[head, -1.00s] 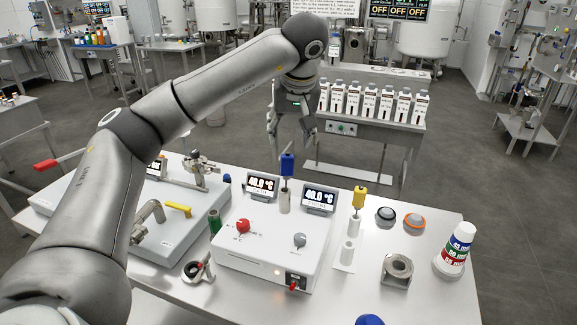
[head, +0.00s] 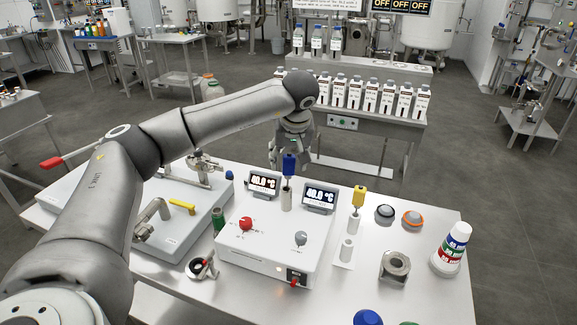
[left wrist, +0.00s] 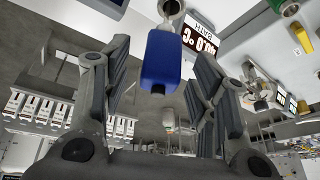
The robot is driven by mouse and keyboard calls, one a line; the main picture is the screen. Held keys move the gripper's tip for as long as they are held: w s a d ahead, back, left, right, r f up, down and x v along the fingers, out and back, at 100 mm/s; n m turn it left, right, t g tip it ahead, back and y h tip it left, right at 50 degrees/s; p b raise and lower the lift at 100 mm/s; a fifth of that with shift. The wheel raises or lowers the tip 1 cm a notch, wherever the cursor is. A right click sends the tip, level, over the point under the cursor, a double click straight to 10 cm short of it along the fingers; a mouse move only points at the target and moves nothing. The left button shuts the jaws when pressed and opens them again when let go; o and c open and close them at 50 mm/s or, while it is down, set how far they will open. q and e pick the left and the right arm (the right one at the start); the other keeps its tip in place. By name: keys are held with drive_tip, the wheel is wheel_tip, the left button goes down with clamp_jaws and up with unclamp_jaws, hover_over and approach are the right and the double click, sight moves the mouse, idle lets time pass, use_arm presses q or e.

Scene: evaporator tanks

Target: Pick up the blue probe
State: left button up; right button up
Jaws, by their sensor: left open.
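The blue probe (head: 289,164) stands upright in a pale holder (head: 286,196) at the back of the white control box. Its blue handle (left wrist: 160,62) shows large in the left wrist view, between the two fingers and with space on both sides. My left gripper (head: 289,154) is open, just behind the probe in the head view, with its fingers towards the handle. It does not visibly touch the handle. My right gripper is in neither view.
Two displays (head: 319,197) flank the probe's holder closely. A yellow probe (head: 358,196) stands to the right. The white box (head: 270,258) has a red knob (head: 246,223) and a grey knob. A bench with several bottles (head: 355,95) stands behind the table.

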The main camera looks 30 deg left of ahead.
use_arm(q)
clamp_jaws()
drive_tip(key=shift+r, duration=0.15)
drive_tip(key=shift+r, duration=0.35)
wheel_tip(320, 180, up, 9)
drive_tip(key=shift+f+b, duration=0.15)
drive_tip(key=shift+b, duration=0.9)
wheel_tip(320, 180, up, 7)
drive_tip(key=p, duration=0.7)
drive_tip(key=shift+p, duration=0.3)
